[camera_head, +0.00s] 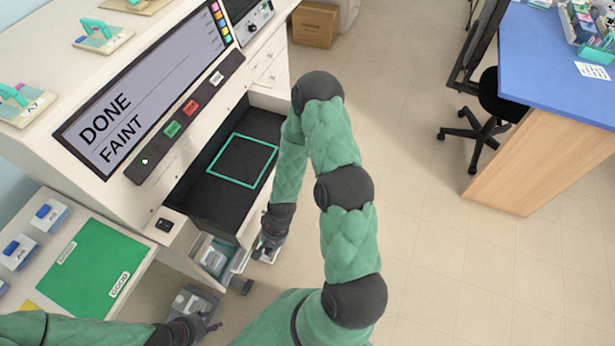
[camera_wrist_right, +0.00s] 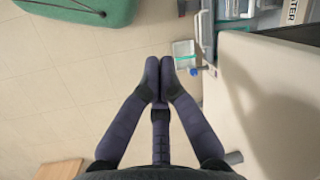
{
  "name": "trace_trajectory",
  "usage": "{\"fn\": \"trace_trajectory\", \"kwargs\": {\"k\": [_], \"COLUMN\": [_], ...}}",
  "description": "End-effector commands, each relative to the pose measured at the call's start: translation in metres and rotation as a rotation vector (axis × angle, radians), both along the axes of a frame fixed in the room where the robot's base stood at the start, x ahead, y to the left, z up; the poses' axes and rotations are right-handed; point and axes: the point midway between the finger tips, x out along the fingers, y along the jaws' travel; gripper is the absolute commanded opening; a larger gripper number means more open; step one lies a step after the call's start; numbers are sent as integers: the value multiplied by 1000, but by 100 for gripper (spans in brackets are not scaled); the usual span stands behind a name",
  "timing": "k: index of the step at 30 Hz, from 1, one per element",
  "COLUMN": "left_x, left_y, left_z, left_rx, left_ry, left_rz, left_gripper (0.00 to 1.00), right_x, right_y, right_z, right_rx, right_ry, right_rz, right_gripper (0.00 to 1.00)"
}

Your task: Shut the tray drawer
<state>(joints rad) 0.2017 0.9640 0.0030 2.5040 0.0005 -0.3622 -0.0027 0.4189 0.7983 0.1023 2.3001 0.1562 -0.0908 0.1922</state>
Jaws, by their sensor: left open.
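The tray drawer (camera_head: 215,196) stands open from the white machine. It has a black floor with a teal square outline and a pale front panel. My right arm arches over from the bottom of the head view, and its gripper (camera_head: 268,250) hangs beside the drawer's front, near its lower corner. In the right wrist view the right gripper's two fingers (camera_wrist_right: 160,70) meet with nothing seen between them. A pale panel fills the right of that view; I cannot tell whether the gripper touches it. My left gripper (camera_head: 210,328) is open at the bottom, near a grey holder (camera_head: 192,300).
The machine's screen (camera_head: 145,85) reads DONE, FAINT. Below the drawer is an open compartment (camera_head: 213,258) with containers. A green mat (camera_head: 92,265) lies on the left bench. A blue-topped desk (camera_head: 560,65) and a black chair (camera_head: 490,110) stand right. The floor between is clear.

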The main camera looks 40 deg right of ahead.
Motion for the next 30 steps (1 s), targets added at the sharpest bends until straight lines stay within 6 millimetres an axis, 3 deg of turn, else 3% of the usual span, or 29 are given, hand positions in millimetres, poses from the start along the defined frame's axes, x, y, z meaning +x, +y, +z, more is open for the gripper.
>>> {"fn": "trace_trajectory", "kwargs": {"k": [1, 5, 9, 12, 15, 18, 22, 30], "left_x": [1, 1, 1, 1, 1, 1, 1, 1], "left_y": [0, 1, 1, 0, 0, 1, 1, 1], "left_z": [-14, -29, -30, -33, -33, -32, -33, -46], "left_rx": [0, 1, 0, 0, 0, 0, 0, 0], "left_ry": [-2, -2, -2, -2, -2, -2, -2, -2], "left_rz": [2, 2, 2, 2, 2, 2, 2, 2], "left_gripper": [46, 46, 46, 46, 46, 46, 46, 46], "right_x": [12, 29, 42, 43, 41, 40, 39, 56], "right_y": [-34, -114, -202, -254, -293, -315, -325, -312], "right_z": [-11, -8, 33, 63, 94, 116, 126, 98], "right_rx": [6, 73, 200, 303, 394, 457, 495, 498], "right_ry": [39, 151, 223, 245, 250, 250, 252, 255], "right_rz": [-166, -593, -1024, -1259, -1415, -1504, -1549, -1549], "right_gripper": [0, 0, 0, 0, 0, 0, 0, 0]}}
